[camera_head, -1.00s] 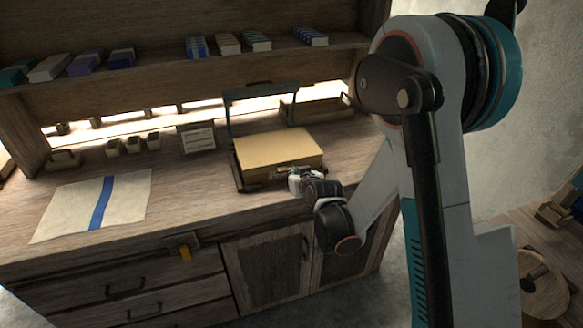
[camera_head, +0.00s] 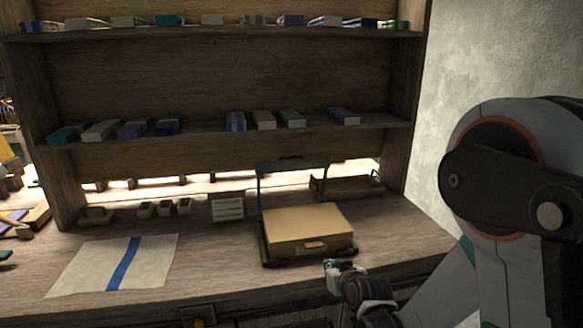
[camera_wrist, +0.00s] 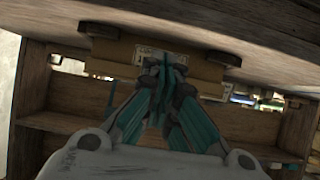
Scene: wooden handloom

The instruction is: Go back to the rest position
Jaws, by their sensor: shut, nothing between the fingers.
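My gripper (camera_head: 345,267) is shut and empty, just in front of the wooden workbench's front edge. It is close to the right front corner of a tan box (camera_head: 305,235) with a dark upright handle frame, and a gap shows between them. In the wrist view my gripper's teal fingers (camera_wrist: 162,85) are pressed together. Behind them the box's tan front (camera_wrist: 115,58) shows with a pale label. My arm reaches in from the right of the head view.
A cream cloth with a blue stripe (camera_head: 88,270) lies flat on the bench at left. Shelves above hold folded cloths (camera_head: 264,120). The bench between cloth and box is clear.

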